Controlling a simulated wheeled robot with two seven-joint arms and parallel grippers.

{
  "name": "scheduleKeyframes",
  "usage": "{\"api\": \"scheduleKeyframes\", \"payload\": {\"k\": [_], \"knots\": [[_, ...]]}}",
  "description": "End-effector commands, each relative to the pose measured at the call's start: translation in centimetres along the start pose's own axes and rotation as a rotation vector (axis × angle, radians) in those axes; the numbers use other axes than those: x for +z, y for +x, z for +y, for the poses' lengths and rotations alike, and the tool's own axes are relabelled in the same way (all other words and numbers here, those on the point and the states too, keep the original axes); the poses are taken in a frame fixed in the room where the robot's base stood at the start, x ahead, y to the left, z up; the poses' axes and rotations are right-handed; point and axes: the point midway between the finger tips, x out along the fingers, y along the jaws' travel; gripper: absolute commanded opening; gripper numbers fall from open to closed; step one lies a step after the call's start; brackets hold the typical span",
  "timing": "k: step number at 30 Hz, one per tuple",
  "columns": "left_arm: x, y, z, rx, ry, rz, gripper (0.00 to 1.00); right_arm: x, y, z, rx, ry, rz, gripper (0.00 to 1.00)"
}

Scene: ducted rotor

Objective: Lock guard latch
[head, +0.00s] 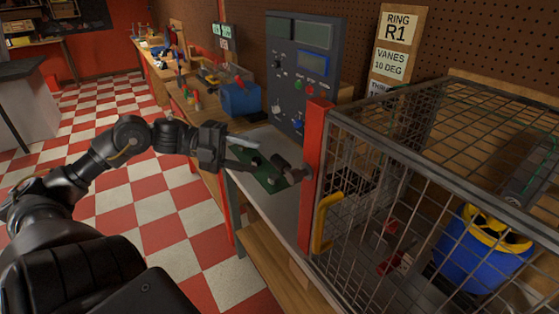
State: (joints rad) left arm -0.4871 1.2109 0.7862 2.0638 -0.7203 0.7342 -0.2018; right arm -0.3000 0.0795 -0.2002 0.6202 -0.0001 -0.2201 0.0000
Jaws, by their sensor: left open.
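The guard is a wire mesh cage (440,125) on the right, with a red post (314,180) at its near left corner and a yellow handle (324,225) below. A dark grey fitting (288,168) sticks out to the left of the post; it looks like the latch, but I cannot tell whether it is locked. My left gripper (256,158) is open and empty, its fingers pointing right, a short way left of this fitting. I cannot see it touching anything. My right gripper is not in view.
Inside the cage is a blue ducted rotor with a yellow ring (470,210). A grey control panel (303,70) stands behind the fitting. A green board (268,178) lies on the bench below my gripper. A blue bin (240,99) stands farther back. The checkered floor at left is clear.

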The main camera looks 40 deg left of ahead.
Motion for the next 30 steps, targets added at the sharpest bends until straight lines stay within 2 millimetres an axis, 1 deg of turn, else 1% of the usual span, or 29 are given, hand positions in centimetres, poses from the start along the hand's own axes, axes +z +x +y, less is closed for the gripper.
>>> {"api": "scheduleKeyframes", "payload": {"k": [1, 4, 9, 12, 18, 29, 30], "knots": [[-0.1, 0.9, -0.2, 0.005, 0.002, 0.003, 0.47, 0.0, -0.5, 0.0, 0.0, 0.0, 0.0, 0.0], [-0.1, 2.8, -0.3, 0.003, 0.0, 0.003, 0.47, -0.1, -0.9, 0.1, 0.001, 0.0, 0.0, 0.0], [-0.1, 5.3, -0.1, 0.003, 0.001, 0.0, 0.47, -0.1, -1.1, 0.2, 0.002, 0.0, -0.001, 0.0], [0.0, 6.4, 0.1, 0.005, 0.003, 0.002, 0.47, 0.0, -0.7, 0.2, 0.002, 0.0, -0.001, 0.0], [0.1, 7.6, 0.1, 0.002, 0.0, 0.0, 0.47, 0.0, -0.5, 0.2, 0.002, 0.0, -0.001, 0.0], [0.1, 7.9, 0.0, -0.001, 0.0, -0.001, 0.47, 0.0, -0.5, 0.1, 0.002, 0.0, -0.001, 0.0], [0.1, 7.9, 0.0, -0.001, 0.0, -0.001, 0.45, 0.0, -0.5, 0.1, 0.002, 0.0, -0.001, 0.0]]}}
